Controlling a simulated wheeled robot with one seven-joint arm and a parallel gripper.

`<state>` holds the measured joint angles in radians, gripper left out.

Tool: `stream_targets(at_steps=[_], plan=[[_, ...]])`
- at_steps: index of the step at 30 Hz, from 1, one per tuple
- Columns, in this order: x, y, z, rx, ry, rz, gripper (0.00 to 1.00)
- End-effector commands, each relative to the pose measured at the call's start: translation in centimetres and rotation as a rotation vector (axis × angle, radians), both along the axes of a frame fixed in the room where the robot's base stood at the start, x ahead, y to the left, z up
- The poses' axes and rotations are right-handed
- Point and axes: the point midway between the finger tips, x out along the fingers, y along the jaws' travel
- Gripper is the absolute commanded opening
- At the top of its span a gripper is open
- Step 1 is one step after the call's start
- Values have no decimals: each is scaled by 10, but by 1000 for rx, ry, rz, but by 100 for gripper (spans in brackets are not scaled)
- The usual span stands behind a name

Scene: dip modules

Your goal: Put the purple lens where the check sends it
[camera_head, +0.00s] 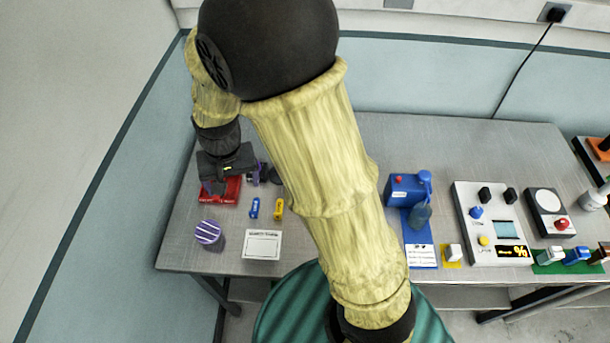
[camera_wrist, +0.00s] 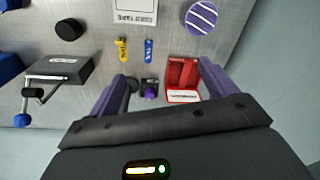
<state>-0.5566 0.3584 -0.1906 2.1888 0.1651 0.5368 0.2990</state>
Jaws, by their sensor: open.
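A small purple lens (camera_wrist: 151,95) sits on or in a dark block in the wrist view, between my fingers in the picture and left of the red tray (camera_wrist: 181,72). In the head view the purple and dark piece (camera_head: 254,174) shows just right of the red tray (camera_head: 232,190), partly behind my arm. My gripper (camera_head: 216,184) is open over the tray area at the table's left end. Its purple fingers (camera_wrist: 163,86) are spread apart in the wrist view, with nothing seen held. The tray carries pale lettering that I cannot read.
A blue tag (camera_head: 254,208), a yellow tag (camera_head: 278,209), a printed card (camera_head: 262,246) and a purple-striped round-topped container (camera_head: 208,233) stand nearby. A blue device (camera_head: 404,188) and a white control panel (camera_head: 489,220) with a lit display stand right. My arm hides the table's middle.

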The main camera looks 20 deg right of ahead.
Motion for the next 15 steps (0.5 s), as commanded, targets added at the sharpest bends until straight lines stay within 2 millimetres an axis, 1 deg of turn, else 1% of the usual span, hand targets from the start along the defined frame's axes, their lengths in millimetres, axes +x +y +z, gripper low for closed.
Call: stream_targets(at_steps=[1, 3, 5, 6, 9, 12, 15], plan=[[-4, -23, 7, 6, -18, -7, 84], [-11, -48, 14, 9, -43, -1, 84], [-19, -69, 20, 7, -65, 5, 84], [-25, -82, 24, 4, -80, 12, 84], [-41, -113, 31, -10, -119, 24, 84], [-58, -136, 36, -29, -150, 37, 84], [-69, -151, 38, -45, -170, 47, 84]])
